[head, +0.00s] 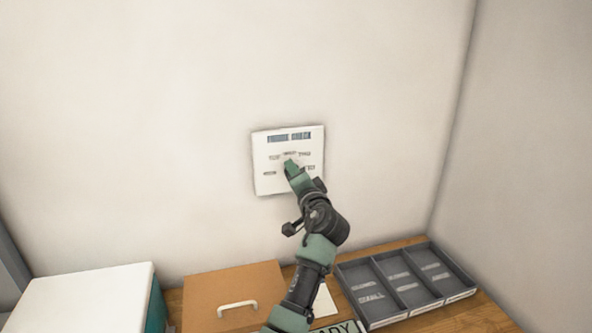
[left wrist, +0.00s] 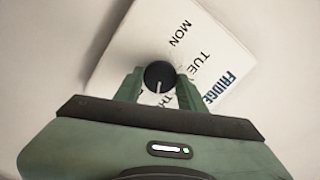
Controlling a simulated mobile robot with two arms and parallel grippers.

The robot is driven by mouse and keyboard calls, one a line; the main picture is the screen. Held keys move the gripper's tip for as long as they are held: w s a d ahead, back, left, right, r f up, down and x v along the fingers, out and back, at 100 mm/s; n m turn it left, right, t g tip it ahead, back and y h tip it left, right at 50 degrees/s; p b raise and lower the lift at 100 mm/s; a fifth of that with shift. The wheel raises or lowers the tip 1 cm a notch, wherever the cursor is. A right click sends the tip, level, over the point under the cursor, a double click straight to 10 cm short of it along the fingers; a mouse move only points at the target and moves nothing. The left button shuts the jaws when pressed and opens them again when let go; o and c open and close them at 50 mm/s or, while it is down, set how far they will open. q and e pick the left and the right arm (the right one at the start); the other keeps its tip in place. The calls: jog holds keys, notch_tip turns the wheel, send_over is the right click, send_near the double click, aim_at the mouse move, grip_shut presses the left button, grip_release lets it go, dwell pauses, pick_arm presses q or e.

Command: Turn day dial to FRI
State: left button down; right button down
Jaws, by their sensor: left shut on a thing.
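A white panel (head: 262,182) with a dark blue title strip is mounted on the wall, and small day labels are spread around its middle. In the left wrist view the panel (left wrist: 135,45) reads FRIDGE, MON and TUE, with part of another label starting TH. The day dial is a round black knob (left wrist: 159,74) with a white pointer line, which points toward the gripper's palm in that view. I cannot tell which label it points at; FRI is not readable. My left gripper (head: 291,166) is shut on the knob, one green finger on each side. My right gripper is not in view.
Below the panel, a wooden counter (head: 440,318) holds a brown box (head: 235,290) with a white handle, a grey divided tray (head: 405,284) and a white-topped teal box (head: 85,295). The wall around the panel is bare.

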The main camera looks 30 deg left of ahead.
pick_arm(q)
jog(key=shift+a+r+m+p, duration=0.15)
jog(key=shift+m+p, duration=0.7)
jog(key=shift+m, duration=0.95)
jog(key=shift+a+r+m+p, duration=0.15)
jog(key=shift+m+p, duration=0.7)
jog(key=shift+m, duration=0.95)
jog(key=shift+r, duration=0.15)
jog(key=c, duration=1.1)
grip_release()
jog(key=shift+o, duration=1.2)
jog(key=b+v, duration=0.3)
jog(key=v, duration=0.4)
jog(key=shift+s+f, duration=0.15)
jog(key=shift+f, duration=0.25)
jog(key=shift+d+f, duration=0.1)
jog(key=shift+d, duration=0.05)
